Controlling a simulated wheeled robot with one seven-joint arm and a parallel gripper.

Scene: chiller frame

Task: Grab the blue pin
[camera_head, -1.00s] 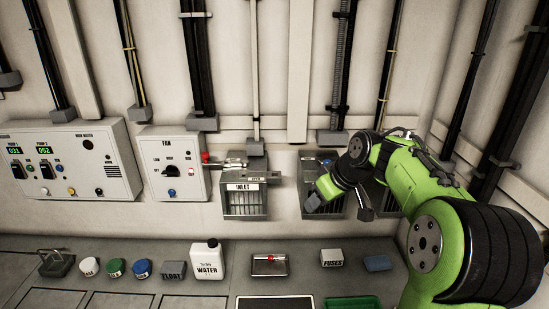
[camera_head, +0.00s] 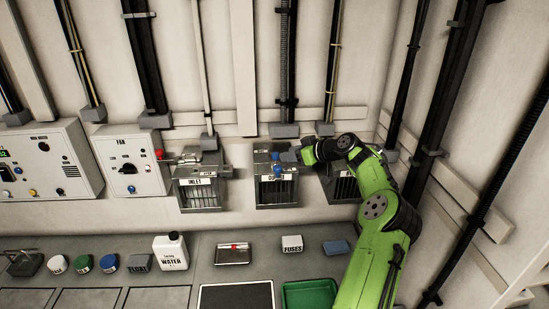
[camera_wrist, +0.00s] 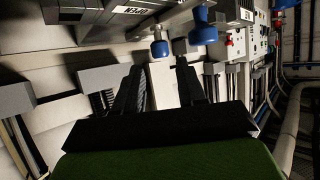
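Two blue knobbed parts show at the middle box, whose label is partly unreadable. In the wrist view, a smaller blue knob (camera_wrist: 160,48) sits just beyond the fingertips, in line with the gap. A larger blue knob (camera_wrist: 203,33) is to its right. I cannot tell for sure which is the blue pin. In the head view, a blue knob (camera_head: 277,170) shows on the box's front. My gripper (camera_wrist: 159,66) has its two dark fingers apart with nothing between them. In the head view, my gripper (camera_head: 287,157) is at the right side of the middle box's top.
The INLET box (camera_head: 200,190) is left of the middle box (camera_head: 262,190); another box (camera_head: 342,187) is behind my arm. Below, the bench holds a water jug (camera_head: 171,252), a metal tray (camera_head: 233,256), a fuses box (camera_head: 292,244) and a green tray (camera_head: 308,293).

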